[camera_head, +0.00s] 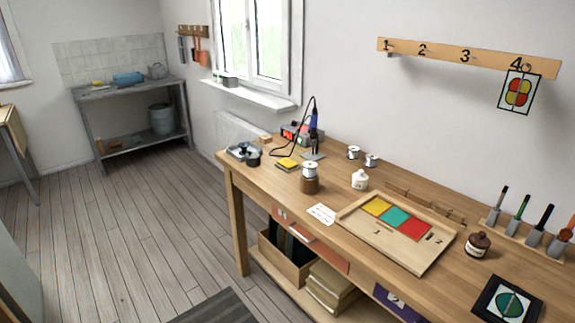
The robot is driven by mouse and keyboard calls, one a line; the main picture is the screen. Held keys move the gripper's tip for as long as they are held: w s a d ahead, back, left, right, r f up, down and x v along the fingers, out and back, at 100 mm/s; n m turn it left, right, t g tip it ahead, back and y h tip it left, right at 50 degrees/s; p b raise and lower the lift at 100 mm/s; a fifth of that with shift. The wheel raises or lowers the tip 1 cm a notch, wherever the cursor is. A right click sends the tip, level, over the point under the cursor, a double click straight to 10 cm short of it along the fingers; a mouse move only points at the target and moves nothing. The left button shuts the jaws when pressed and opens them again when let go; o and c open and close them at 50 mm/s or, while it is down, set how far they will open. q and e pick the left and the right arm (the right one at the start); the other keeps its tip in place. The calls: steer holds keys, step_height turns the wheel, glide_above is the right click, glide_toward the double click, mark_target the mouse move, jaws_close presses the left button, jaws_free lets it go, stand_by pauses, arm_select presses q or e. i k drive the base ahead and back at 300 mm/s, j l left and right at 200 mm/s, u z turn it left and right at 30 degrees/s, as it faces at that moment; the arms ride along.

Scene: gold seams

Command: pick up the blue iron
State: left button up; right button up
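The blue iron (314,122) looks like a soldering iron with a blue handle. It stands upright in a small dark stand (314,155) near the far left end of the wooden workbench (335,161), by the wall. A dark cable loops up from it and round to the left. A station with a red display (290,132) stands just behind and to the left of it. The iron's tip is not clearly visible. Neither of my grippers is in view.
Near the iron are a yellow sponge (287,163), a metal dish (243,150) and a spool on a brown holder (310,175). Open floor (130,230) lies left.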

mark_target(314, 113)
steer(key=z, duration=0.2)
steer(key=i+j+z, duration=0.3)
steer(key=j+z, duration=0.2)
steer(key=z, duration=0.15)
steer(key=i+j+z, duration=0.3)
steer(key=k+j, duration=0.05)
steer(key=k, duration=0.05)
